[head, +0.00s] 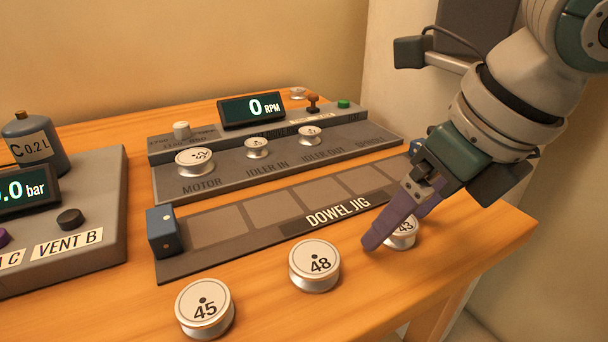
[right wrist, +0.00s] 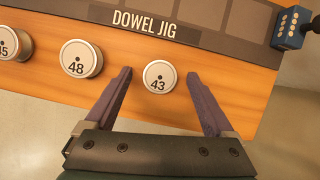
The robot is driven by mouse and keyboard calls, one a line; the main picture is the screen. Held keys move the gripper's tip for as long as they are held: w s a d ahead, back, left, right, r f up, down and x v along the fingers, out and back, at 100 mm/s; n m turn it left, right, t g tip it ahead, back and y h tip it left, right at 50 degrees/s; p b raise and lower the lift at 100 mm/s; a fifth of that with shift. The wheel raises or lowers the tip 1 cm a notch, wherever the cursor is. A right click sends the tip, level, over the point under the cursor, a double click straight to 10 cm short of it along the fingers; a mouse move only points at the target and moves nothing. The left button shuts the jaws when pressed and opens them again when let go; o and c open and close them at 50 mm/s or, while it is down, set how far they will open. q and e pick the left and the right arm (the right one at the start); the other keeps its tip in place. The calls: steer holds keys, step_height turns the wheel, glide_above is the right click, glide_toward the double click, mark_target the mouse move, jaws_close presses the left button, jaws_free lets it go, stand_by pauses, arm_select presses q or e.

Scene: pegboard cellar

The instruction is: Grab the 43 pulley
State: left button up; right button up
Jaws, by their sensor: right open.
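The 43 pulley (head: 404,235) is a round silver piece with a white top. It sits on the wooden table in front of the dowel jig's right part. In the right wrist view the 43 pulley (right wrist: 160,76) lies between the tips of my right gripper (right wrist: 160,78), with gaps on both sides. The right gripper (head: 392,232) is open and empty, its purple fingers pointing down. In the head view a finger hides part of the pulley. My left gripper is not in view.
The 48 pulley (head: 315,265) and 45 pulley (head: 205,308) stand to the left on the table. The dowel jig (head: 180,262) lies behind, with blue end blocks. The motor panel (head: 225,178) is farther back, and a bar gauge unit (head: 100,262) stands left. The table's edge is close by.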

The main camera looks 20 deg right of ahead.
steer(key=shift+f, duration=0.1)
steer(key=shift+c, duration=0.3)
jaws_close()
stand_by(0.4)
